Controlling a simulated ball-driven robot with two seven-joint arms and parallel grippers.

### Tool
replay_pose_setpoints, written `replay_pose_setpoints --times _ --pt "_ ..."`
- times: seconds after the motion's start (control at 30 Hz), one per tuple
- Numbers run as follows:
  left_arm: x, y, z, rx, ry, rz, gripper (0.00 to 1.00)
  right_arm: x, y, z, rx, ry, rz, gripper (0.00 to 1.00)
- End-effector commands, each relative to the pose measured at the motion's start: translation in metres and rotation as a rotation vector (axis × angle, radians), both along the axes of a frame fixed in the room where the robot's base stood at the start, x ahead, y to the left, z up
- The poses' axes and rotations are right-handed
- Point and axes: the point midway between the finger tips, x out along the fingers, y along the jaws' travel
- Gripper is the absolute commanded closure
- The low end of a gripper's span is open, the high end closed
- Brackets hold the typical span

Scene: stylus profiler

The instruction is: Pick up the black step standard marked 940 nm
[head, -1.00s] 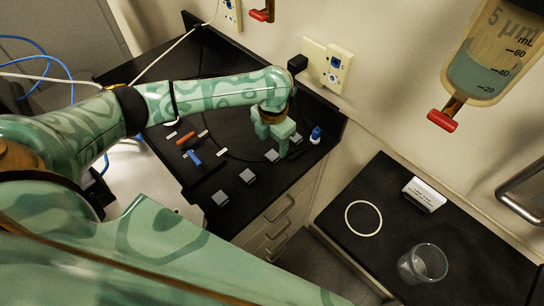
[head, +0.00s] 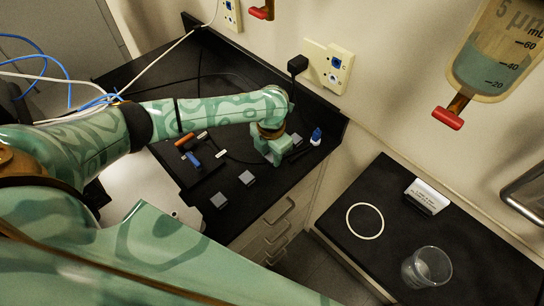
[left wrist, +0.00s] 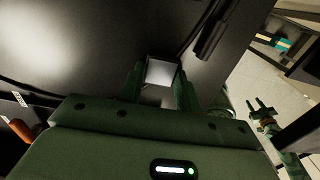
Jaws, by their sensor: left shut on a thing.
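My left gripper (head: 271,156) is down at the black bench top, near its front right edge. In the left wrist view its fingers (left wrist: 160,86) are shut on a small grey-topped block (left wrist: 162,72). In the head view the gripper hides this block. No marking can be read on it, and I cannot tell whether it is the 940 nm step standard. Similar grey blocks lie on the bench: one (head: 247,178) and another (head: 219,200) toward the front, and one (head: 296,140) just behind the gripper. My right gripper (left wrist: 264,112) shows small in the left wrist view, its fingers apart and empty.
An orange item (head: 185,140) and a blue item (head: 193,161) lie to the left. A lower black surface (head: 330,218) at right holds a white ring (head: 365,220), a beaker (head: 427,267) and a label stand (head: 427,196).

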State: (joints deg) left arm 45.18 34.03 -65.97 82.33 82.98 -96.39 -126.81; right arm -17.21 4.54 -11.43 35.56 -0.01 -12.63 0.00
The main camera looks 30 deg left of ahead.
Motion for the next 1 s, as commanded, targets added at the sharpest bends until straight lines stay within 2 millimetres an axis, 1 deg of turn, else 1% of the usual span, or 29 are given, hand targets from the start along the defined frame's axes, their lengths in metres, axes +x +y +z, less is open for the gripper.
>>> replay_pose_setpoints --times 0.13,0.23,0.33,0.4,0.47,0.6,0.67,0.7,0.8,0.9,1.0 --pt "0.000 0.000 0.002 0.000 0.000 0.000 0.88 0.000 0.000 0.001 0.000 0.000 0.000 0.64" --pt "0.000 0.000 0.009 0.000 0.000 0.000 0.88 0.000 0.000 0.003 0.000 -0.001 0.000 0.64" --pt "0.001 0.000 0.022 -0.001 -0.002 0.000 0.88 0.001 0.000 0.007 0.001 -0.002 0.000 0.64" --pt "0.001 0.000 0.036 -0.001 -0.002 0.000 0.88 0.001 0.000 0.010 0.000 -0.003 0.000 0.64" --pt "-0.008 -0.007 0.049 -0.002 -0.002 -0.003 0.88 0.002 0.000 0.017 0.000 -0.004 0.000 0.64" --pt "-0.030 -0.026 0.084 -0.003 -0.002 -0.006 0.88 0.003 0.000 0.033 0.001 -0.008 0.000 0.64" --pt "-0.040 -0.033 0.099 -0.002 -0.002 -0.006 0.88 0.004 0.000 0.038 0.000 -0.009 0.000 0.64" --pt "-0.049 -0.041 0.102 -0.002 0.000 -0.006 0.88 0.004 0.000 0.040 0.000 -0.009 0.000 0.64" --pt "-0.069 -0.057 0.111 -0.002 0.001 -0.005 0.88 0.004 0.000 0.045 0.000 -0.010 0.000 0.64" --pt "-0.085 -0.070 0.120 -0.002 0.001 -0.004 0.88 0.005 0.000 0.049 0.001 -0.011 0.000 0.64" --pt "-0.097 -0.079 0.126 -0.002 0.000 -0.003 0.88 0.005 0.000 0.052 0.000 -0.012 0.000 0.64"
